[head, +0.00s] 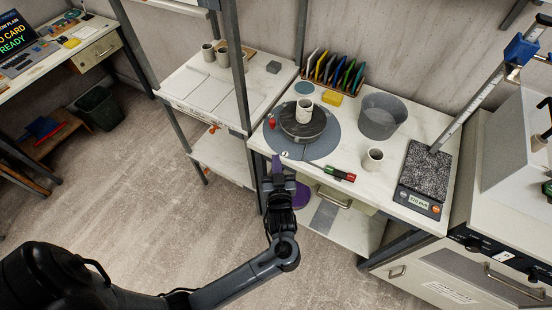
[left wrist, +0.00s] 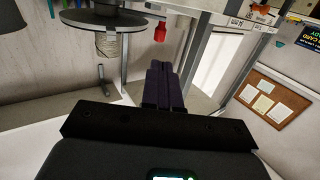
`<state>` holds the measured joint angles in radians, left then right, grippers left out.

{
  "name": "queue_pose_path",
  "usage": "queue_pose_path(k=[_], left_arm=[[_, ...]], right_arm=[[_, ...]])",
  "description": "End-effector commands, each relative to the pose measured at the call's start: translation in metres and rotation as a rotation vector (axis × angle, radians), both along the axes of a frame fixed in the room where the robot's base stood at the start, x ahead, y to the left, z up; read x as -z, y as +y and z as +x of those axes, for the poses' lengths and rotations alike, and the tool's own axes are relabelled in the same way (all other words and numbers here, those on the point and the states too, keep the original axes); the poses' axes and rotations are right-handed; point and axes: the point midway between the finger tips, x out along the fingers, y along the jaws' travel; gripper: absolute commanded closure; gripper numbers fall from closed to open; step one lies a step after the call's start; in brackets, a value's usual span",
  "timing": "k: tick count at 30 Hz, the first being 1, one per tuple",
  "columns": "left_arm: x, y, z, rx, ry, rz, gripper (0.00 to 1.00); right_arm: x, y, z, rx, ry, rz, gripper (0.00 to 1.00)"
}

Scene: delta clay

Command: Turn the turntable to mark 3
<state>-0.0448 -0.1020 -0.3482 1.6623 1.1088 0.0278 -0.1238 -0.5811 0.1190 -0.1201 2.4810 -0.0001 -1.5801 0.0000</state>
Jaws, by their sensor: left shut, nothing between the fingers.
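The turntable (head: 318,133) is a dark grey disc on a blue-grey round base (head: 325,150) at the left of the white table. A pale cup (head: 304,109) stands on it. A red piece (head: 271,123) stands at the base's left edge, and a small white mark (head: 285,154) is at its front edge. I cannot read any numbers. My left gripper (head: 278,161) is shut and empty at the table's front edge, just in front of the base. In the left wrist view, which looks upside down, the shut fingers (left wrist: 163,75) point toward the red piece (left wrist: 160,32), with the turntable (left wrist: 72,30) at upper left.
A green and red block (head: 335,172), a second cup (head: 373,160), a grey bucket (head: 382,116) and a scale (head: 427,175) stand to the right. A rack of coloured cards (head: 333,72) and a yellow block (head: 331,98) are behind.

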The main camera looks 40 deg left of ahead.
Motion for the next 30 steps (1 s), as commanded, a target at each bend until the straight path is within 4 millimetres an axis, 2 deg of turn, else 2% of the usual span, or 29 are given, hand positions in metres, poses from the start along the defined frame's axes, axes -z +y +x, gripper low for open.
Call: queue_pose_path(k=[16, 22, 30], left_arm=[[0.003, 0.067, 0.069, 0.000, -0.001, 0.003, 1.00], [0.004, 0.081, 0.083, -0.001, 0.000, 0.001, 1.00], [0.003, 0.086, 0.088, 0.000, 0.000, 0.001, 1.00]], right_arm=[[0.009, 0.000, 0.001, 0.000, -0.002, 0.000, 0.57], [0.012, 0.000, 0.001, 0.000, -0.001, 0.000, 0.57], [0.013, 0.000, 0.001, 0.000, -0.001, 0.000, 0.57]])
